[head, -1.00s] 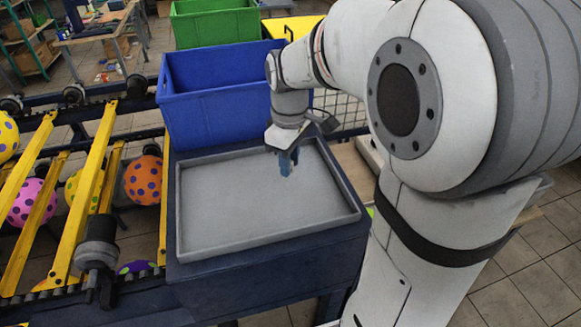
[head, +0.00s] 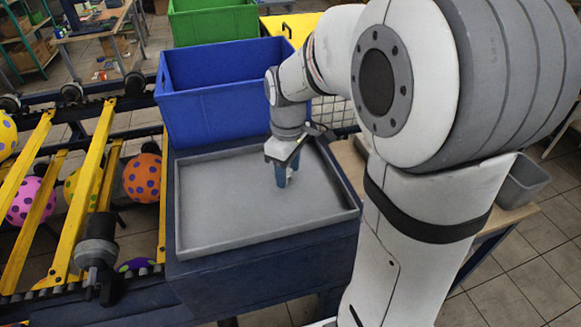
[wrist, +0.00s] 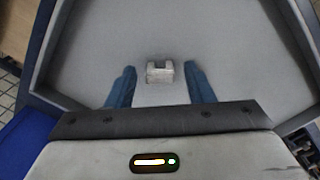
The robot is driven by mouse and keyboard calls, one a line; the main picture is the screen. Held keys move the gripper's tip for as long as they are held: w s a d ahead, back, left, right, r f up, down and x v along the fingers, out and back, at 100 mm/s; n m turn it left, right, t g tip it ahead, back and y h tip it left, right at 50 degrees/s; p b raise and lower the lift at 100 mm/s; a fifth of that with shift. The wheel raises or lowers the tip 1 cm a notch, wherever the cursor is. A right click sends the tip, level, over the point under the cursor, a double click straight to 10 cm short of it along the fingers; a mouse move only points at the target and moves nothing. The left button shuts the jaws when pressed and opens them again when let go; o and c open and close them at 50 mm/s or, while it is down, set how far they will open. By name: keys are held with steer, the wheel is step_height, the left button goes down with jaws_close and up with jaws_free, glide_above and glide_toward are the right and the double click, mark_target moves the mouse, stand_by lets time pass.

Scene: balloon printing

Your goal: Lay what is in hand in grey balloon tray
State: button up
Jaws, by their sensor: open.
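The grey balloon tray (head: 225,205) is shallow and lies flat on a dark blue stand; its floor also shows in the wrist view (wrist: 240,60). My gripper (head: 284,180) points down inside the tray, right of its middle and low over the floor. In the wrist view its two blue fingers (wrist: 160,87) are spread apart. A small pale grey-white piece (wrist: 159,72) with a notched end lies between them, with a gap on either side. It appears to rest on the tray floor, though contact is hard to tell. Its near end is hidden by my gripper body.
A blue crate (head: 222,95) stands right behind the tray, with a green crate (head: 213,25) farther back. A conveyor with yellow rails (head: 90,200) and spotted balloons (head: 143,178) runs along the left. The tray's left half is clear.

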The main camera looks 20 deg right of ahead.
mark_target(288, 172)
step_height(288, 172, up, 12)
steer(key=s+f+m+t, duration=0.1)
steer(key=s+f+m, duration=0.1)
steer(key=s, duration=0.3)
steer(key=s+f+m+t, duration=0.1)
steer(key=s+f+m, duration=0.2)
steer(key=s, duration=0.1)
steer(key=s+f+m+t+b, duration=0.1)
steer(key=s+f+m, duration=0.1)
steer(key=s, duration=0.3)
steer(key=shift+s+d+f+m+t, duration=0.1)
steer(key=shift+s+f+m+t, duration=0.2)
steer(key=shift+m, duration=0.5)
steer(key=shift+s, duration=0.2)
steer(key=shift+f, duration=0.1)
steer(key=shift+w, duration=0.1)
